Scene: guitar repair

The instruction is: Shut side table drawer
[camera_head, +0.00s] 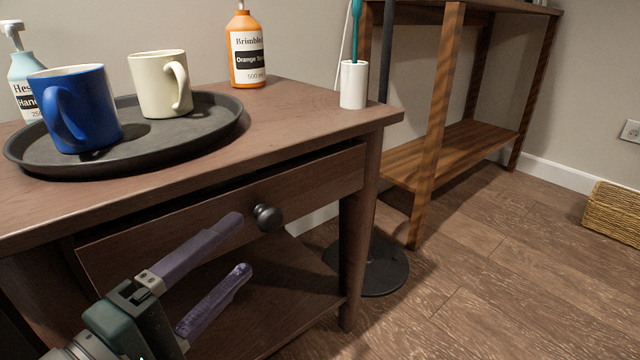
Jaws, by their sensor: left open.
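The side table (300,112) is dark brown wood with a lower shelf (290,300). Its drawer (315,182) sits under the top and stands slightly out, with a dark gap above its front. A round black knob (267,217) is on the drawer front. My left gripper (240,245) comes in from the lower left with purple fingers spread apart and nothing between them. Its upper finger overlaps the drawer front in the picture, just left of the knob; I cannot tell whether it touches. My right gripper is not in view.
On the tabletop are a black round tray (190,143) with a blue mug (85,110) and a cream mug (160,85), an orange bottle (246,50), a pale blue pump bottle (25,75) and a white cup (354,85). A wooden shelf unit (440,120) stands behind right.

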